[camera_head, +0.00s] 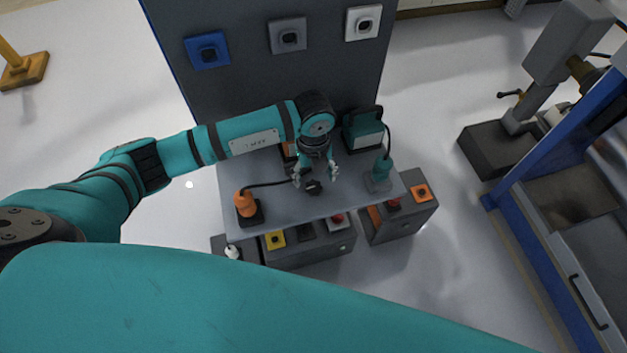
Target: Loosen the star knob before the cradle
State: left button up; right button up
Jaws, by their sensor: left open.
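A small dark knob (313,188) stands on the grey bench top (285,208), near its middle; its star shape is too small to make out. My left gripper (315,178) points down over the bench with its fingers open. In the picture its fingertips lie on either side of the knob and just above it. I cannot tell whether they touch it. A cradle is not clearly recognisable; the gripper hides part of the bench behind the knob. My right gripper does not show.
An orange tool (246,205) stands at the bench's left and a teal tool (380,172) at its right, both with cables. A teal box (364,132) stands at the back right. A dark panel (250,85) rises behind. Blue-framed machinery (520,190) stands further right.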

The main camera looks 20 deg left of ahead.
aim_at(314, 187)
pick_arm(q)
notch_tip(314, 187, up, 7)
dwell(0.3)
dwell(0.5)
